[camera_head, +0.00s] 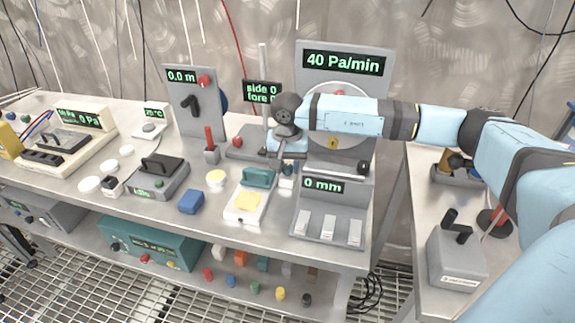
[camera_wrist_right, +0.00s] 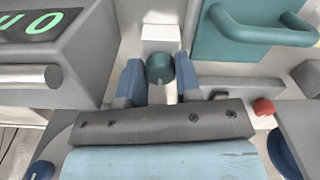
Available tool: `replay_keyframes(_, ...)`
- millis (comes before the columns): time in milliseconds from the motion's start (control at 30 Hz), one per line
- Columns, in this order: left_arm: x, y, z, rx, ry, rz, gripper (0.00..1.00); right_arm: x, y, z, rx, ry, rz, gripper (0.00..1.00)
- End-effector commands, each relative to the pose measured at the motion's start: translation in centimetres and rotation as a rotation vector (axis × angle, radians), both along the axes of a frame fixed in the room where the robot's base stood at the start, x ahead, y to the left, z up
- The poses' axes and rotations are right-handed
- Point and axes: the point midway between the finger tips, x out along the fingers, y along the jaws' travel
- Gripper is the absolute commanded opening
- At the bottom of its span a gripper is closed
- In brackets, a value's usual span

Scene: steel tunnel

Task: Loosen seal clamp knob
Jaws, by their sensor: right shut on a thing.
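A small dark teal knob (camera_wrist_right: 160,68) shows in the right wrist view, in front of a white block (camera_wrist_right: 161,36). My right gripper (camera_wrist_right: 160,84) has one blue finger on each side of the knob and is shut on it. In the head view the right gripper (camera_head: 287,153) points down between the teal-handled clamp (camera_head: 259,179) and the grey "0 mm" unit (camera_head: 350,192). The knob (camera_head: 287,169) is small and partly hidden by the gripper there. The clamp's teal handle (camera_wrist_right: 262,30) also shows in the right wrist view. My left gripper is not in view.
The "40 Pa/min" panel (camera_head: 344,62) stands close behind my right arm. A post with the "side 0 fore 0" display (camera_head: 262,92) stands left of the gripper. A blue block (camera_head: 191,202) and a grey handled box (camera_head: 158,178) lie further left. A gap separates the right-hand bench.

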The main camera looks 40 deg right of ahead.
Motion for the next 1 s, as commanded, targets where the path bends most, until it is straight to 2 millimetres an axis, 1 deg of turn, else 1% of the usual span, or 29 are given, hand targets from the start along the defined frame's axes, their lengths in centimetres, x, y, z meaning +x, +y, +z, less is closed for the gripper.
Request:
replay_keyframes(100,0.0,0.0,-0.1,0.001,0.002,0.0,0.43,0.1,0.0,0.1,0.0,-0.002,-0.001,0.08)
replay_keyframes(133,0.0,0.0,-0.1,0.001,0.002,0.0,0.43,0.1,0.0,0.1,0.0,-0.002,-0.001,0.36)
replay_keyframes(167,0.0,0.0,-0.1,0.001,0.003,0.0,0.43,0.1,0.0,0.1,0.0,-0.002,-0.001,0.43)
replay_keyframes(200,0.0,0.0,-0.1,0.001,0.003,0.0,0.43,0.1,0.0,0.1,0.0,-0.002,-0.001,0.52)
replay_keyframes(233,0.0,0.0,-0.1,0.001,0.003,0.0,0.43,0.1,0.0,0.1,0.0,-0.002,-0.001,0.57)
replay_keyframes(500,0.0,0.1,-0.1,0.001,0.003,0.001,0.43,0.0,0.0,0.1,0.0,-0.001,-0.001,0.57)
replay_keyframes(567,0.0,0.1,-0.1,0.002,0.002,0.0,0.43,0.0,0.0,0.4,0.0,-0.001,-0.001,0.57)
replay_keyframes(633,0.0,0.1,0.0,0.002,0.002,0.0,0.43,0.1,0.0,1.1,0.0,-0.003,-0.001,0.57)
replay_keyframes(767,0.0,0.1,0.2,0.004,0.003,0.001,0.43,0.1,0.0,3.5,-0.001,-0.004,-0.001,0.57)
replay_keyframes(1000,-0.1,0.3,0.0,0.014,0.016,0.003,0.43,0.1,0.0,9.1,0.0,-0.005,-0.001,0.57)
